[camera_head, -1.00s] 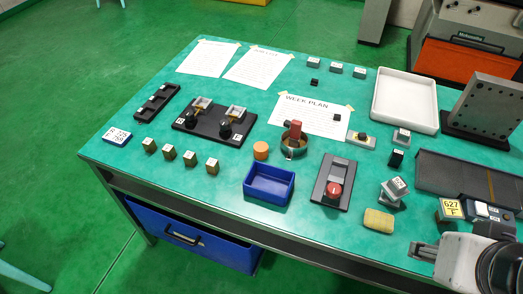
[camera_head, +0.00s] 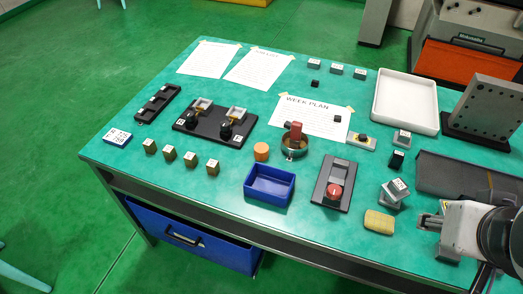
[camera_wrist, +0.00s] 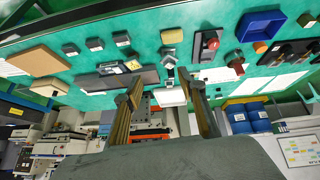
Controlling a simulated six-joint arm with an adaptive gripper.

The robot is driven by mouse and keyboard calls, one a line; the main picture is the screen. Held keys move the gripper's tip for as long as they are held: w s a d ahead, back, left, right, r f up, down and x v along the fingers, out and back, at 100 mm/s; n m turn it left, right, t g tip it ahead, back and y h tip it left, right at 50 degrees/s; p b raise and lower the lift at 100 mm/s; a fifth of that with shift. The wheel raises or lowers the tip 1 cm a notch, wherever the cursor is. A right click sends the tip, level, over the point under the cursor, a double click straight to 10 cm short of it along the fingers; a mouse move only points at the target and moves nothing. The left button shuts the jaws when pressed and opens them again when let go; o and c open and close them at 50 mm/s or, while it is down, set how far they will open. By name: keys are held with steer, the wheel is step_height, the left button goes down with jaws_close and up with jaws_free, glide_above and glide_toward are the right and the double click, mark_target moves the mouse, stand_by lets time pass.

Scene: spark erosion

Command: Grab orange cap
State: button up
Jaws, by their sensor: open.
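The orange cap (camera_head: 261,151) is a short round cylinder standing on the green table, just above the blue open bin (camera_head: 269,185) and left of a round holder with a red part (camera_head: 294,138). In the wrist view the orange cap (camera_wrist: 260,47) is small, beside the blue bin (camera_wrist: 261,25). My gripper (camera_head: 428,223) is at the right front of the table, well away from the cap. In the wrist view its two fingers (camera_wrist: 164,92) are spread apart with nothing held between them.
Between my gripper and the cap are a yellow sponge (camera_head: 379,221) and a dark plate with a red button (camera_head: 334,190). Stacked grey blocks (camera_head: 393,194) stand near my gripper. Small brass blocks (camera_head: 190,159) stand left of the cap. The table's front edge is close.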

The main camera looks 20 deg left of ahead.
steer(key=w+a+r+n+t, duration=0.1)
steer(key=w+a+n+t, duration=0.2)
steer(key=w, duration=1.4)
steer(key=w+a+f+n+t+y, duration=0.1)
steer(key=w+a+f+n+y, duration=0.2)
steer(key=w+a, duration=0.75)
steer(key=n+g+y, duration=0.6)
steer(key=n+y, duration=0.1)
steer(key=y, duration=0.2)
glide_above(260, 147)
steer(key=s+d, duration=0.2)
steer(key=d, duration=0.3)
step_height(260, 147, down, 18)
steer(key=shift+w+a+r, duration=0.1)
steer(key=shift+a+r, duration=0.1)
steer(key=shift+a, duration=0.05)
steer(key=shift+f, duration=0.15)
steer(key=shift+f, duration=2.75)
steer(key=shift+f, duration=0.15)
